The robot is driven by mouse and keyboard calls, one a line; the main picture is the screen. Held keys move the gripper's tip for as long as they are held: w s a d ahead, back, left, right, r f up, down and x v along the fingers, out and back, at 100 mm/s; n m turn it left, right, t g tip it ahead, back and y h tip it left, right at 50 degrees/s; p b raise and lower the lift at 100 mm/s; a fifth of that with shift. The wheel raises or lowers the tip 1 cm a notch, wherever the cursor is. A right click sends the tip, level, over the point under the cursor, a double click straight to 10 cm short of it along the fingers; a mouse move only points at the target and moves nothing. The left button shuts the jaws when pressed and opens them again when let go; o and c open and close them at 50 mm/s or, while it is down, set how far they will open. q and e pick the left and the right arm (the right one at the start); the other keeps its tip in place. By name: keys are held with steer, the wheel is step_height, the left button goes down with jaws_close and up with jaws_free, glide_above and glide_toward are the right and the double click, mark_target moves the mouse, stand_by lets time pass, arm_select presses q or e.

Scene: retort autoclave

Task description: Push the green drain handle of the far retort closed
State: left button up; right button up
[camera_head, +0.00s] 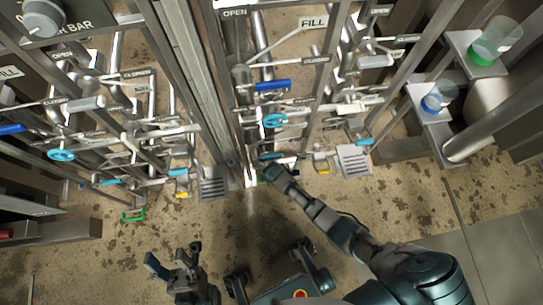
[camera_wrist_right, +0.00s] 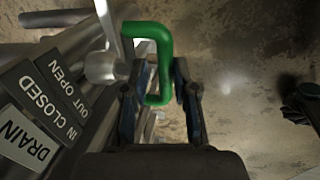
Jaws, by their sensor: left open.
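A green U-shaped drain handle (camera_wrist_right: 163,50) shows close up in the right wrist view, beside the DRAIN sign (camera_wrist_right: 22,138) and plates marked IN CLOSED and OUT OPEN. The fingers of my right gripper (camera_wrist_right: 163,88) stand on either side of the handle's lower part; whether they press on it is unclear. In the head view my right gripper (camera_head: 268,172) reaches low to the middle frame and hides most of this handle. Another green handle (camera_head: 133,214) sticks out low on the left retort. My left gripper (camera_head: 175,264) is open and empty above the floor.
Valve pipes with blue handles (camera_head: 272,86) and a FILL sign (camera_head: 313,22) rise above my right gripper. Shelves at right hold cups with green and blue bases (camera_head: 440,98). The stained floor in front is mostly clear.

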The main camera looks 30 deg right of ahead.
steer(key=shift+r, duration=0.1)
steer(key=shift+r, duration=0.25)
step_height(320, 180, up, 11)
steer(key=s, duration=0.2)
steer(key=shift+a, duration=0.3)
steer(key=shift+s, duration=0.1)
